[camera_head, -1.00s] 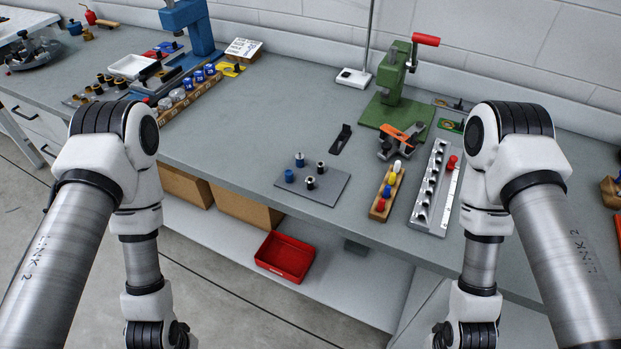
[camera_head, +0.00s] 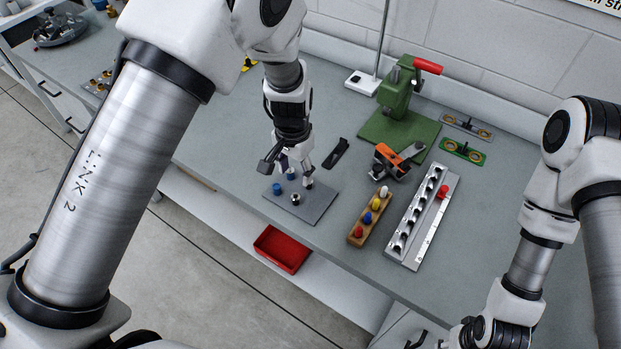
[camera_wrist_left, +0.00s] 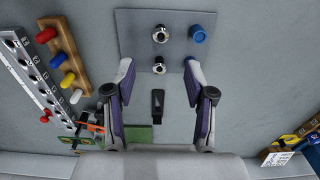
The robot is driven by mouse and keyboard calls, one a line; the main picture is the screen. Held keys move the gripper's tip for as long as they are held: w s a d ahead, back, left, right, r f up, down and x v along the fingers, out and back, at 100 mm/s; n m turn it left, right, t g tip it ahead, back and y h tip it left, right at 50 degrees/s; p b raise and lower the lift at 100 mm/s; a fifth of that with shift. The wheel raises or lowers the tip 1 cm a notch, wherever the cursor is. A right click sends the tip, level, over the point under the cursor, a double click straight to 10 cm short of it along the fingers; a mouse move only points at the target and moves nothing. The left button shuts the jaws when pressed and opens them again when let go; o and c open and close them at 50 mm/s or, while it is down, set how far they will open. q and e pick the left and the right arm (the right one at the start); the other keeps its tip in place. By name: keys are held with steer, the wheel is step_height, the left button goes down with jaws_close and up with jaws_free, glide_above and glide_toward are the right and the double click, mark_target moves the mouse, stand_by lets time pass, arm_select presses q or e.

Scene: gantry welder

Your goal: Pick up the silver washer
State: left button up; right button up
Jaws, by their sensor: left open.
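The grey plate (camera_head: 320,206) lies near the table's front edge and holds small round pieces. A silver piece with a dark centre (camera_head: 295,198) stands on it, with blue pieces (camera_head: 277,188) to its left. In the left wrist view, two silver ring-like pieces show, one (camera_wrist_left: 160,34) farther up the picture and one (camera_wrist_left: 159,65) between my fingertips as seen; I cannot tell which is the washer. A blue piece (camera_wrist_left: 197,33) stands beside the upper one. My left gripper (camera_head: 298,172) is open and empty over the plate's back part.
A wooden block with coloured pegs (camera_head: 370,216) and a metal rack (camera_head: 421,215) stand right of the plate. A black clip (camera_head: 336,153), an orange clamp (camera_head: 397,158) and a green press (camera_head: 397,105) stand behind. A red bin (camera_head: 281,249) is below the table edge.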

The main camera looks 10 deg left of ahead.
mark_target(296, 195)
arm_select(q)
steer(key=shift+s+a+f, duration=0.25)
steer(key=shift+f, duration=0.3)
steer(key=shift+s+a+f, duration=0.2)
steer(key=shift+f, duration=0.3)
steer(key=f+p, duration=0.1)
steer(key=f, duration=0.1)
steer(key=f+p, duration=0.1)
steer(key=w+d+f+p, duration=0.1)
steer(key=f, duration=0.1)
steer(key=shift+w+f, duration=0.1)
steer(key=shift+f, duration=0.2)
steer(key=shift+s+a+f, duration=0.1)
steer(key=shift+s+a, duration=0.15)
steer(key=shift+w+d+f, duration=0.15)
steer(key=shift+f, duration=0.05)
arm_select(e)
step_height(296, 195, up, 3)
steer(key=shift+f, duration=0.1)
steer(key=shift+a, duration=0.1)
arm_select(q)
steer(key=c, duration=0.8)
